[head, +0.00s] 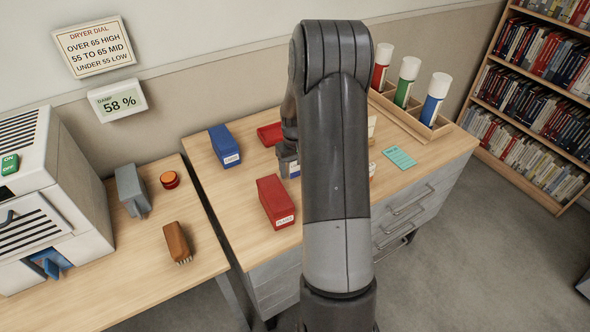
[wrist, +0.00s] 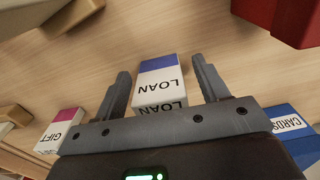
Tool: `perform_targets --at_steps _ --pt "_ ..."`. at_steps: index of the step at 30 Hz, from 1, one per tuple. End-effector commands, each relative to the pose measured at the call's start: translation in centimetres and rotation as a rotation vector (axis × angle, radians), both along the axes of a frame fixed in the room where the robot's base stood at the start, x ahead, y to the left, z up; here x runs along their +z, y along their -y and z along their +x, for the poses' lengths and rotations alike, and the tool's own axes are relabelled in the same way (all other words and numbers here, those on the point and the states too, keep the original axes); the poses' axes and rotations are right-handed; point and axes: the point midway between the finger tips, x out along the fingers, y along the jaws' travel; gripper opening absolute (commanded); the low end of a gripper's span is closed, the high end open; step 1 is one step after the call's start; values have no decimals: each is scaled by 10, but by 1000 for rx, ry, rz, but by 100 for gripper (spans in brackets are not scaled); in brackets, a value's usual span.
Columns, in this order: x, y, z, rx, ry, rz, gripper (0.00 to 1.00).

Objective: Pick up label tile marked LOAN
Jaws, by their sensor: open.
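The label tile marked LOAN (wrist: 160,82), white with a blue band, stands on the wooden desk in the wrist view. My gripper (wrist: 163,75) is open, with one finger on each side of the tile; I cannot tell whether either finger touches it. The gripper body hides the tile's near lower end. In the head view my gripper (head: 288,152) is low over the desk, partly hidden behind my arm. A small blue and white piece (head: 294,170) shows just below it, largely hidden, and its lettering is not readable there.
The tile marked GIFT (wrist: 60,130) lies left of my gripper, and the blue CARDS box (wrist: 292,125) lies right. A red box (head: 276,202), a red tray (head: 270,134) and a rack of coloured tubes (head: 408,110) share the desk (head: 225,190). A teal card (head: 399,158) lies right.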

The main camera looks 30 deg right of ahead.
Motion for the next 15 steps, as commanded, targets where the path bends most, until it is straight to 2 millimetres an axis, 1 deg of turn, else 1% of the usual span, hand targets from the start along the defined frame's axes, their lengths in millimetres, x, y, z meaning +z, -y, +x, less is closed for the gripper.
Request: perform_targets --at_steps 1,3,10,15 --pt "-5 0 0 0 0 0 67" --pt "-9 0 0 0 0 0 67" --pt "-9 0 0 0 1 0 66" --pt "-9 0 0 0 1 0 53"
